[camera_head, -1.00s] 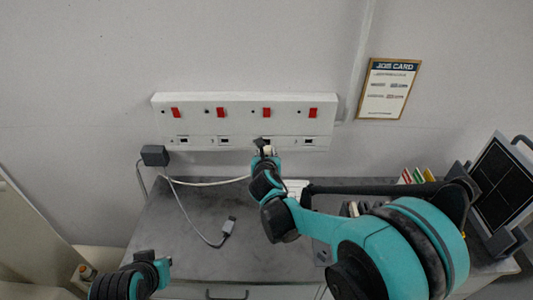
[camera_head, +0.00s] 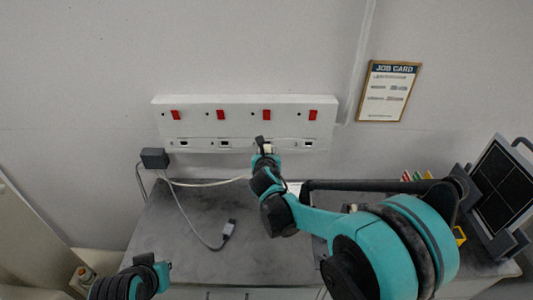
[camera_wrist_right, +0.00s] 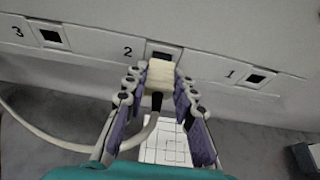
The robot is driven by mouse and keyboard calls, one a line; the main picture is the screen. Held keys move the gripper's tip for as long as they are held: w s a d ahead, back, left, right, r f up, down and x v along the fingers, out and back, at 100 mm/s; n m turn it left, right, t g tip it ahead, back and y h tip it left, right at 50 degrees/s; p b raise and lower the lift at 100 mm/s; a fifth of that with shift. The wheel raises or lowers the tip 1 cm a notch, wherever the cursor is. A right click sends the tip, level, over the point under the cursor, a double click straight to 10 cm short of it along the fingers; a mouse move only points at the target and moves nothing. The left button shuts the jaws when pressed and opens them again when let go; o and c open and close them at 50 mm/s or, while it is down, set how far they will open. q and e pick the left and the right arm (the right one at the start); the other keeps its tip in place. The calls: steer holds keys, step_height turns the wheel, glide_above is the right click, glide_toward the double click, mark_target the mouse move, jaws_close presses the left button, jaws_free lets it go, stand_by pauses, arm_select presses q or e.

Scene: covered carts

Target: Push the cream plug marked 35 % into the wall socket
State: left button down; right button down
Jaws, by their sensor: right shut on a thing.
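The white wall socket strip (camera_head: 245,122) has several red switches and a row of dark openings below them. My right gripper (camera_head: 264,150) is at its lower edge, right of the middle. In the right wrist view the gripper (camera_wrist_right: 160,85) is shut on a cream plug (camera_wrist_right: 161,74), its black cable end towards me. The plug's far end overlaps the lower part of the opening marked 2 (camera_wrist_right: 162,55); dark opening shows above it. I cannot tell whether it touches, and no 35 % mark is readable. My left gripper (camera_head: 150,265) is low at the left, apart from everything.
A pale cable runs to the right, and a grey connector (camera_head: 229,228) lies on the dark worktop (camera_head: 185,235). A dark panel (camera_head: 498,185) stands at the right. The worktop's left part is mostly clear.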

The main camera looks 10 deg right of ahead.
steer(key=shift+w+d, duration=0.15)
steer(key=shift+w, duration=0.55)
steer(key=c, duration=1.2)
jaws_free()
steer(key=shift+o, duration=0.2)
steer(key=shift+s, duration=0.1)
steer(key=v, duration=1.1)
steer(key=shift+s+r, duration=0.3)
